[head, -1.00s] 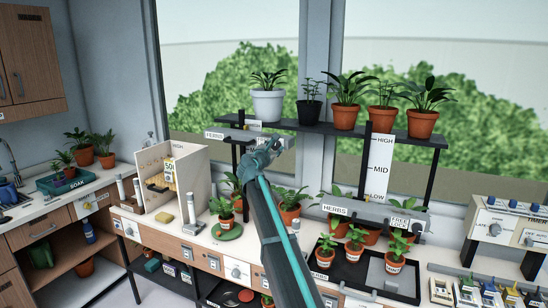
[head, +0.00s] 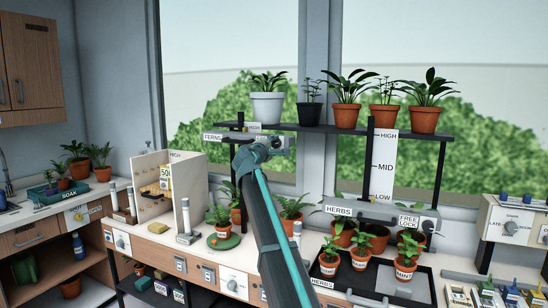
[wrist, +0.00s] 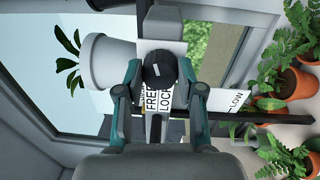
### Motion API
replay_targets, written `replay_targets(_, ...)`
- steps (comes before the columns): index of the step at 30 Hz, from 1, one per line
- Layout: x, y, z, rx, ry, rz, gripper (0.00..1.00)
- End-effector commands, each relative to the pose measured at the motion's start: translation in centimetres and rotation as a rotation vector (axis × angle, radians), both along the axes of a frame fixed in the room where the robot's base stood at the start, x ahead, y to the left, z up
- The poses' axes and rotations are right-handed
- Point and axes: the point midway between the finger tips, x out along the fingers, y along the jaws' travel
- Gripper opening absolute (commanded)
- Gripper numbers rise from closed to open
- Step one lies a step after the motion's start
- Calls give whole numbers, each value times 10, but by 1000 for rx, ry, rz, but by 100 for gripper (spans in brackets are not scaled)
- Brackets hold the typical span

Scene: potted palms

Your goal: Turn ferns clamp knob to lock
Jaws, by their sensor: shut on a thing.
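The ferns clamp (head: 231,136), a grey bar with a FERNS label, sits on a dark post below the upper shelf, left of the window post. Its round dark knob (wrist: 158,68) with a pale mark shows in the wrist view, above a white FREE / LOCK label (wrist: 158,98). My gripper (wrist: 158,75) has its two teal-and-grey fingers on either side of the knob and is shut on it. In the head view my gripper (head: 262,150) is at the clamp's right end, and my arm hides part of the clamp. The exact knob angle is hard to tell.
A white pot (head: 267,106) and several other potted plants stand on the upper shelf (head: 330,128) just above. A second clamp, labelled HERBS (head: 338,211), is on the right post. Potted ferns (head: 291,207) stand on the bench below.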

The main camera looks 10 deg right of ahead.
Motion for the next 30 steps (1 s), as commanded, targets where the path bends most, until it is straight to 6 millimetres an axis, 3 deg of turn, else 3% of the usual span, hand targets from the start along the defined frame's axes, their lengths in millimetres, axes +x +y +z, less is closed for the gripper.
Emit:
replay_targets(12, 1, 0, -3, 212, -138, 0, 3)
replay_targets(30, 0, 0, -1, 260, -169, 0, 3)
